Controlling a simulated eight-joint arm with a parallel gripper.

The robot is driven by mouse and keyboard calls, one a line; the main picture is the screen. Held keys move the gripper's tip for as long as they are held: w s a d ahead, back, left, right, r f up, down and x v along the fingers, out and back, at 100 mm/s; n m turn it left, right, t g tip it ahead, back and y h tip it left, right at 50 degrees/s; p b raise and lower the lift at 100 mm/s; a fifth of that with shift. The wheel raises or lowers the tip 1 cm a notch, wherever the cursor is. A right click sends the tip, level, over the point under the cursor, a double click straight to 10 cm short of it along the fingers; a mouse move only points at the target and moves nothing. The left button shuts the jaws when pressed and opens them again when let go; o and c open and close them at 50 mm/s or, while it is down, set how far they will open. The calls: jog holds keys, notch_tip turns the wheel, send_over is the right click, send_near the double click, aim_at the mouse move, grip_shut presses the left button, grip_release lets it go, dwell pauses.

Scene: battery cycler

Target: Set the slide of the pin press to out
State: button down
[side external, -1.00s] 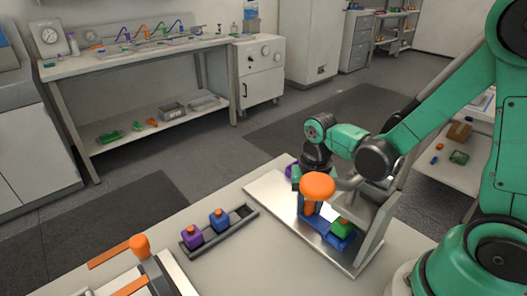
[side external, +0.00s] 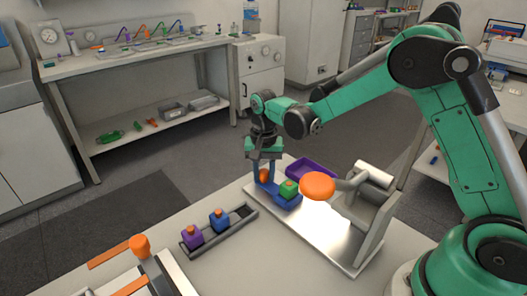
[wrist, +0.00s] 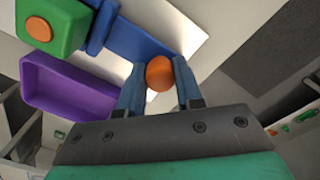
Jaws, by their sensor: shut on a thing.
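The pin press (side external: 362,210) stands on a bright metal base plate, with a large orange lever knob (side external: 317,186) at its front. Its blue slide (side external: 290,204) is at the far left end of the plate, clear of the press column. A green block with an orange top (side external: 288,189) sits on the slide; it also shows in the wrist view (wrist: 58,22). My gripper (side external: 264,171) is shut on the slide's orange knob (wrist: 160,73), one blue finger on each side. The slide's blue bar (wrist: 145,38) runs from the knob towards the green block in the wrist view.
A purple tray (side external: 312,167) lies just behind the plate, close to the slide. A dark rack (side external: 219,232) with a purple block (side external: 193,236) and a blue block (side external: 220,220) is at the front left. Another device with an orange knob (side external: 140,245) stands at the near edge.

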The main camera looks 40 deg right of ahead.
jog(key=shift+w, duration=0.3)
jog(key=c, duration=0.6)
grip_release()
jog(key=shift+r, duration=0.1)
jog(key=shift+r, duration=2.75)
jog(key=shift+s+r, duration=0.1)
jog(key=s+r+n+t, duration=0.2)
jog(key=s+n, duration=0.1)
jog(key=s, duration=0.1)
jog(key=s+r+n+t, duration=0.1)
jog(key=s+n+t, duration=0.1)
jog(key=s+n, duration=0.1)
jog(key=s+a+r+n+t, duration=0.1)
jog(key=s+r+n+t, duration=0.1)
jog(key=s, duration=0.4)
jog(key=shift+s+r+n+t, duration=0.1)
jog(key=shift+r+n+t, duration=0.25)
jog(key=shift+n+t, duration=0.2)
